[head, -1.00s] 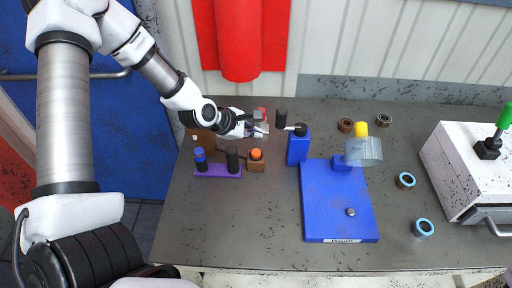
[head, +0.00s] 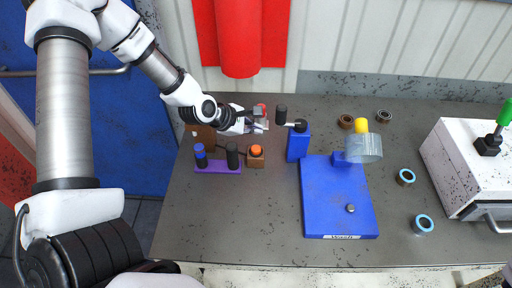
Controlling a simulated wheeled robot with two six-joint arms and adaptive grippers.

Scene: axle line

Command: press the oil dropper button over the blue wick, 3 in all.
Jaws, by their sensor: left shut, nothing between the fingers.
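A purple base (head: 218,167) at the left of the table bears a blue-topped dark cylinder (head: 200,150), which looks like the blue wick, and a black cylinder (head: 232,155). Right of it stands a brown block with an orange round button (head: 256,150). A thin dark line runs from the block toward a brown upright piece (head: 206,138) behind the base. My left gripper (head: 262,125) is shut and empty, behind and above the orange button, apart from it. A small red thing (head: 262,107) shows partly behind the gripper. My right gripper is out of view.
A blue stand (head: 298,146) with a black-tipped arm is right of the gripper. A blue plate (head: 335,205) and a clear cup (head: 363,148) follow. Several rings and a white machine (head: 465,165) are at the right. The front left of the table is clear.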

